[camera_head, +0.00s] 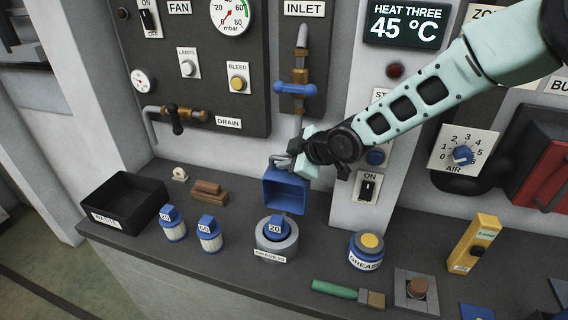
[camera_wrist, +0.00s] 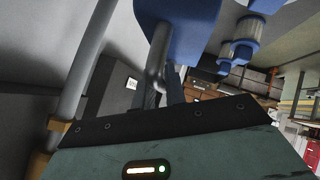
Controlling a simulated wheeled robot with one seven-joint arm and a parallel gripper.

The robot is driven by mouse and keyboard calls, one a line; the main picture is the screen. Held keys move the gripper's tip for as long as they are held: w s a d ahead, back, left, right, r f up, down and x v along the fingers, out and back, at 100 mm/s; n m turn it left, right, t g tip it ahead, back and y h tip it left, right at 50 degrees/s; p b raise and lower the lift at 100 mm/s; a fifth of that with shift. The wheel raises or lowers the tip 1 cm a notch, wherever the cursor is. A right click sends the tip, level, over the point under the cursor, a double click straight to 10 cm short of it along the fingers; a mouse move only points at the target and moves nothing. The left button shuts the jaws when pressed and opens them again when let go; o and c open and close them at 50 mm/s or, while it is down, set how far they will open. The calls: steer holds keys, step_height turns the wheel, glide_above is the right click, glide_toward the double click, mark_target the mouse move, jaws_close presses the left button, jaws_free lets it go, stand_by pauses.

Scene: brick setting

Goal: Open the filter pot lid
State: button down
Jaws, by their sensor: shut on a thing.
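The round grey filter pot (camera_head: 262,248) stands on the counter, labelled "GRADE 20", with a blue-topped cartridge (camera_head: 278,226) marked 20 in its open top. A blue hollow square piece (camera_head: 286,190), apparently the lid, stands tipped up behind the pot, its hollow side toward the head camera. Whether it joins the pot cannot be told. My gripper (camera_head: 291,163) is at its upper edge, shut on a grey metal handle (camera_head: 279,160). In the wrist view the handle (camera_wrist: 158,62) runs from the blue lid (camera_wrist: 185,25) down between my fingers.
Two spare cartridges (camera_head: 173,226) (camera_head: 209,236) stand left of the pot, near a black waste bin (camera_head: 106,217). A grease tin (camera_head: 366,253) is right, and a green-handled brush (camera_head: 335,289) lies in front. The inlet pipe with its blue valve (camera_head: 296,89) hangs just above my gripper.

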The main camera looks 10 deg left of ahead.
steer(key=shift+w+d+f, duration=0.1)
steer(key=shift+w+f, duration=0.1)
steer(key=shift+w, duration=0.5)
steer(key=shift+w+f, duration=0.15)
steer(key=shift+w, duration=0.55)
steer(key=c, duration=1.5)
jaws_free()
steer(key=shift+o, duration=0.2)
